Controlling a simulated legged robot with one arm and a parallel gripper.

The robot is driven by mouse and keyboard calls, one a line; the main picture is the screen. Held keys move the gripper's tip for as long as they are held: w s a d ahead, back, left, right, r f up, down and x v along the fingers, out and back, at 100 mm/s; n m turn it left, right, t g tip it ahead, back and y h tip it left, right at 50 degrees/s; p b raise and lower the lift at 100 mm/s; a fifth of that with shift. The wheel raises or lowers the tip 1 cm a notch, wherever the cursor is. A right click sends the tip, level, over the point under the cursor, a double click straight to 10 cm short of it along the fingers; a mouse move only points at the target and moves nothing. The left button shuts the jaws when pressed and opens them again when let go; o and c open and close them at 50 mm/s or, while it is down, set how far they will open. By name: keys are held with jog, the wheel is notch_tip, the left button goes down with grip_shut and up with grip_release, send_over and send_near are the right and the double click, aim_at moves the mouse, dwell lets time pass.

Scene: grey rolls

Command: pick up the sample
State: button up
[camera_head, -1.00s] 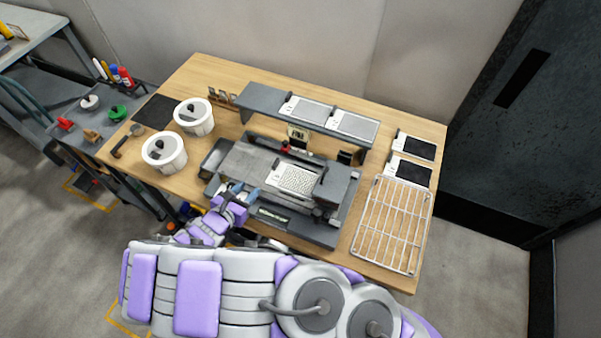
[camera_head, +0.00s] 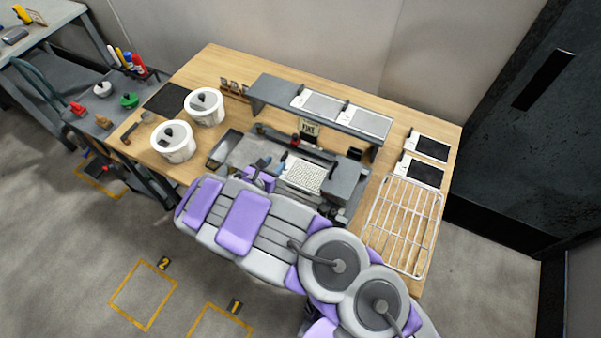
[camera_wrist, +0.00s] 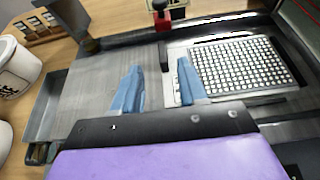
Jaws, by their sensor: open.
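The likely sample is a plate with a white dotted face (camera_head: 304,174), lying on the grey machine (camera_head: 235,152) on the wooden bench. In the wrist view the dotted plate (camera_wrist: 243,68) lies to the right, with a pale tab along its left edge. My gripper (camera_wrist: 158,82) is open, its two blue fingers apart and empty. The right finger overlaps the plate's tab in the picture; I cannot tell whether it touches. The left finger is over the bare grey deck. In the head view my gripper is just left of the plate, partly hidden by my arm.
A raised shelf (camera_head: 268,92) with two grey-faced plates stands behind the machine. A dark block (camera_head: 345,180) is right of the dotted plate. Two white lidded pots (camera_head: 174,146) stand left, a wire rack (camera_head: 402,225) right.

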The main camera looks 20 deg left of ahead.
aim_at(281, 160)
jog(key=x, duration=0.4)
jog(key=shift+s+d+f+b, duration=0.2)
jog(key=shift+d+f+b, duration=0.05)
jog(key=shift+b, duration=0.15)
jog(key=shift+w+a+f, duration=0.1)
jog(key=shift+w+f, duration=0.05)
jog(key=shift+w, duration=0.35)
jog(key=shift+c, duration=0.3)
grip_shut()
